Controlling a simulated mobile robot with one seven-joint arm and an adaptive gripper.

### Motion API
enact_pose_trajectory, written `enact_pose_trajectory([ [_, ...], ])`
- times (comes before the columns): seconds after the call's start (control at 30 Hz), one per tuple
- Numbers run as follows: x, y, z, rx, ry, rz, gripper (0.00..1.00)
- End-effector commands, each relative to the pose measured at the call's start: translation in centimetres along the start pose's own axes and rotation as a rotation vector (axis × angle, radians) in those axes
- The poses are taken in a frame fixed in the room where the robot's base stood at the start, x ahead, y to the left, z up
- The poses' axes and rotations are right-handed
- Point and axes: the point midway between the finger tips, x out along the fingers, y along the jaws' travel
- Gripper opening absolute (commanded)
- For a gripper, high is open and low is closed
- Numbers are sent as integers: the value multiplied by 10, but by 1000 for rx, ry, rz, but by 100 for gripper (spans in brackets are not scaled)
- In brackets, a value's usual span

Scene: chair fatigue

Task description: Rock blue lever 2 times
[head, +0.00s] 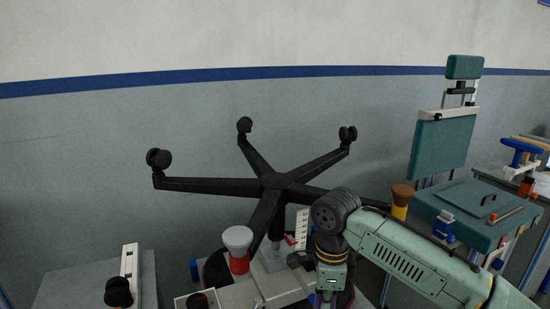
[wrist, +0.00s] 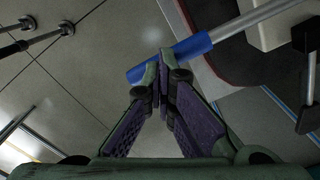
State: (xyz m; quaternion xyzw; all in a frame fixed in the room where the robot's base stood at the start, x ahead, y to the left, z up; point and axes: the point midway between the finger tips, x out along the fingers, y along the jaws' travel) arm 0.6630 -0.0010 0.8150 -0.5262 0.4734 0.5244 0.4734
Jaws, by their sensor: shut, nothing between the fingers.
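The blue lever (wrist: 188,49) is a metal rod with a blue grip, slanting down-left in the wrist view. My gripper (wrist: 160,65) is shut, with nothing between its fingers. Its fingertips overlap the blue grip in the picture; I cannot tell whether they touch it. In the head view my gripper body (head: 329,282) points down in front of the upturned chair base (head: 275,181), and its fingertips are cut off by the lower edge. A small blue piece (head: 194,270) shows left of the chair mount; I cannot tell whether it belongs to this lever.
A red-and-white knob (head: 238,253) stands left of my gripper. A yellow cylinder with a brown cap (head: 401,202) is to the right. A green chair (head: 462,207) with clamps stands farther right.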

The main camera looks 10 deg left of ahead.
Motion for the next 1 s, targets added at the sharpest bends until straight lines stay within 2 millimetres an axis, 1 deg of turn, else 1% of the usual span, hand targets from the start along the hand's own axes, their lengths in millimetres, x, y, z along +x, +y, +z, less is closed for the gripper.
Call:
enact_pose_trajectory([
  [0.03,6,0,1,-1,-3,2,0],
  [0.3,14,0,2,-2,-5,2,0],
  [0.9,33,0,3,-3,-7,2,0],
  [1.0,31,0,3,-3,-7,1,0],
])
